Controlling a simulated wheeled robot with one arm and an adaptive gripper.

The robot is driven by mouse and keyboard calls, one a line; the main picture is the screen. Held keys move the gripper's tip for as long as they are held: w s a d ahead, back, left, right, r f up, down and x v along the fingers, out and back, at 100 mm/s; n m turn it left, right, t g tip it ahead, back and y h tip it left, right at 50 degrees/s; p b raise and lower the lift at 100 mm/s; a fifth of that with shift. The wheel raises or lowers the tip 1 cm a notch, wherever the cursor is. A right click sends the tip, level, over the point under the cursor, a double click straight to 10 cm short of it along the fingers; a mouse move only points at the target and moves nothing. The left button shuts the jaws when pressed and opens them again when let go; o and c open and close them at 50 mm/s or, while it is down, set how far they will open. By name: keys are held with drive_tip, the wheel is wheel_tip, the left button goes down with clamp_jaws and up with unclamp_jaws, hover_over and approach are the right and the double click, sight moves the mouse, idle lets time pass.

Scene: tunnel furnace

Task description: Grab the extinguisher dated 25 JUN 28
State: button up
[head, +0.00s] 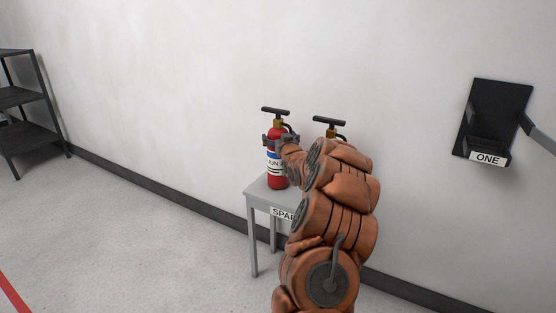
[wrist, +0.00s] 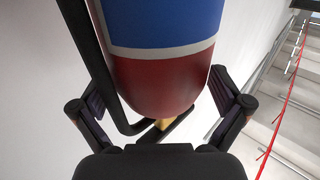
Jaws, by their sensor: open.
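A red fire extinguisher (head: 276,181) with a black handle and brass valve stands upright on the left of a small grey table (head: 258,191). Its label shows part of the date, "JUN"; the rest is not readable. My gripper (head: 273,138) is at its upper body, just below the valve. In the wrist view the red body (wrist: 160,77) lies between the two open fingers, with a gap seen at the right finger. A second extinguisher (head: 329,122) stands to the right, mostly hidden behind my arm; its date is hidden.
The table carries a sign (head: 283,213) reading "SPA", the rest hidden. A black wall bracket (head: 492,115) marked "ONE" hangs at the right. A black shelf (head: 25,98) stands at the far left. The floor left of the table is clear.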

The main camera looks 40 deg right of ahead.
drive_tip(key=shift+w+d, duration=0.2)
drive_tip(key=shift+w, duration=0.15)
drive_tip(key=c, duration=1.5)
drive_tip(key=shift+r, duration=0.1)
drive_tip(key=shift+c, duration=0.6)
drive_tip(key=shift+r, duration=0.1)
